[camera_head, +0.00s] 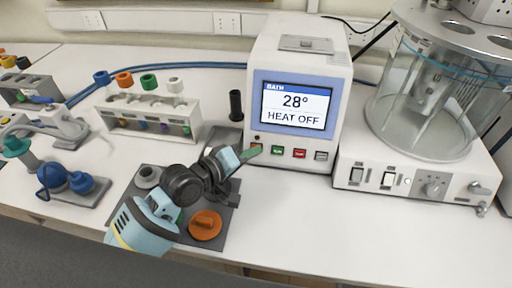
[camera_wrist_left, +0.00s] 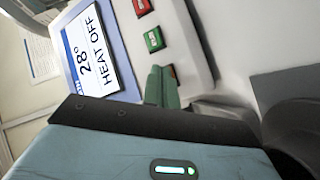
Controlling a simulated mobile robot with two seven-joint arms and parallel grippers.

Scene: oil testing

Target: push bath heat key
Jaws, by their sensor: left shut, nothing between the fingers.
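The white bath controller (camera_head: 345,75) stands at the back centre. Its screen (camera_head: 296,105) reads "BATH 28° HEAT OFF". Below the screen is a row of keys: an orange key (camera_head: 257,146), a green key (camera_head: 277,150), a red key (camera_head: 299,153) and a grey key (camera_head: 321,156). Their labels are too small to read. My left gripper (camera_head: 249,154) is shut and empty, its green fingertips at the orange key. In the left wrist view the fingertips (camera_wrist_left: 161,88) partly cover that key, with the green key (camera_wrist_left: 154,39) beside them. I cannot tell whether they touch. My right gripper is out of view.
A glass bath (camera_head: 425,105) on a white base with switches stands at the right. A rack with coloured caps (camera_head: 150,115) is at the left. An orange lid (camera_head: 205,225) lies on a grey mat under my left arm. The front right bench is clear.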

